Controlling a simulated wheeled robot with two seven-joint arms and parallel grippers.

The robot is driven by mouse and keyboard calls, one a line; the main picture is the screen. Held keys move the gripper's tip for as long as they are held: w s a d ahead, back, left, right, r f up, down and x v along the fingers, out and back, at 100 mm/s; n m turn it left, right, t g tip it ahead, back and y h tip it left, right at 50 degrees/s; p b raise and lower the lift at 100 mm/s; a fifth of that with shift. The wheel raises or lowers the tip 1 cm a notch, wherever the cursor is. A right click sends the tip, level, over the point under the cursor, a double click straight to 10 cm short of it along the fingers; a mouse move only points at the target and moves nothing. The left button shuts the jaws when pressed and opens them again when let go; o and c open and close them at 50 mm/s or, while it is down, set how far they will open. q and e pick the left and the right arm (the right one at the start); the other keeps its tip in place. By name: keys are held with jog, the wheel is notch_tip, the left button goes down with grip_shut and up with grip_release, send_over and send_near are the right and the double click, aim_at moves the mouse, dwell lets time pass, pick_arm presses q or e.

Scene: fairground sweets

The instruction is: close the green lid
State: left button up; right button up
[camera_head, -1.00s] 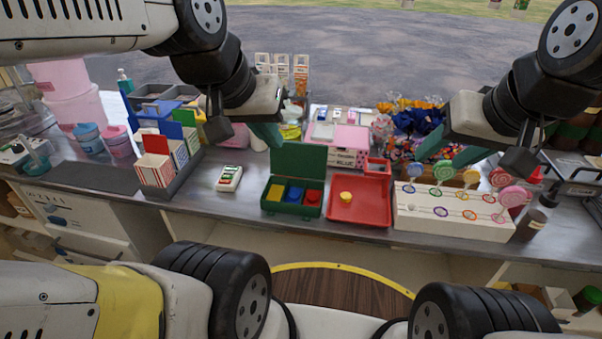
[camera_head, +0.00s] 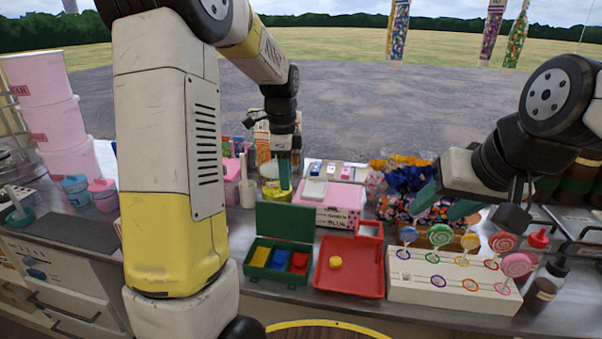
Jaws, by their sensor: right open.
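The green lid (camera_head: 286,220) stands upright, open, at the back of the green box (camera_head: 246,271) on the counter. Yellow, blue and red pieces lie in the box's compartments. My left gripper (camera_head: 285,184) points down, its green fingertips appearing just above the lid's top edge and apart from it, seemingly behind it. It is seen edge-on, so its opening cannot be told. My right gripper (camera_head: 444,205) is open and empty, above the lollipop stand, right of the box.
A red tray (camera_head: 348,281) with a yellow piece sits right of the box. The white lollipop stand (camera_head: 440,294) is further right. A pink box (camera_head: 336,207) and a white cup (camera_head: 247,194) stand behind. My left arm hides the counter's left part.

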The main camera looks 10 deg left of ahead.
pick_arm(q)
jog(key=shift+w+f+m+g, duration=0.3)
jog(key=shift+w+f+m, duration=0.4)
jog(key=shift+w+f, duration=0.35)
jog(key=shift+f, duration=0.35)
notch_tip(320, 180, down, 8)
jog(key=shift+w+r, duration=0.1)
jog(key=shift+s, duration=0.2)
jog(key=shift+w+f, duration=0.15)
jog(key=shift+f, duration=0.2)
pick_arm(e)
jog(key=shift+w+d, duration=0.1)
jog(key=shift+w, duration=0.15)
